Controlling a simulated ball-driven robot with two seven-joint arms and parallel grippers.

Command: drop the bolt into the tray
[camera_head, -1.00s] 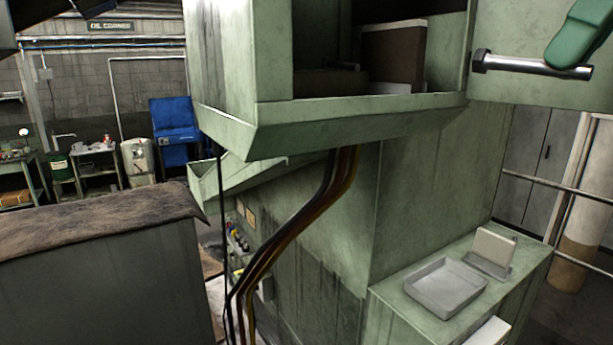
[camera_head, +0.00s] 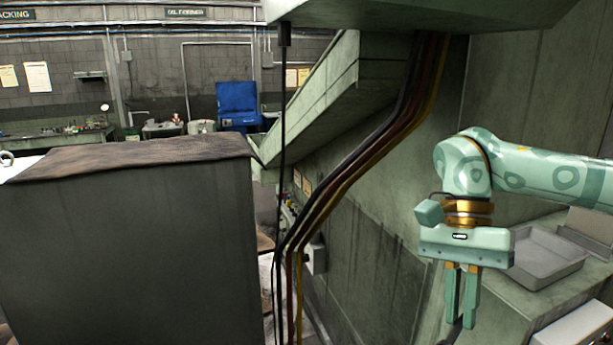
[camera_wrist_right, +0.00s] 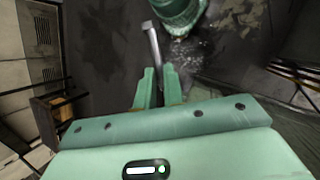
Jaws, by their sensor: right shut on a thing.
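My right gripper (camera_head: 462,295) points down in the head view, to the left of the grey tray and in front of the green machine's side. In the wrist view its fingers (camera_wrist_right: 156,88) are shut on the bolt (camera_wrist_right: 152,42), a grey metal rod that sticks out beyond the fingertips. I cannot make out the bolt in the head view. The shallow grey tray (camera_head: 548,266) sits on a green ledge at the right, partly behind my right gripper and arm. The gripper is apart from the tray. My left gripper is not in view.
The green ledge (camera_head: 520,296) carries a grey upright holder (camera_head: 588,228) beside the tray. Dark, red and yellow cables (camera_head: 345,180) run down the machine's front. A large grey cabinet (camera_head: 130,250) with a brown cover fills the left. A blue panel (camera_head: 238,105) stands far back.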

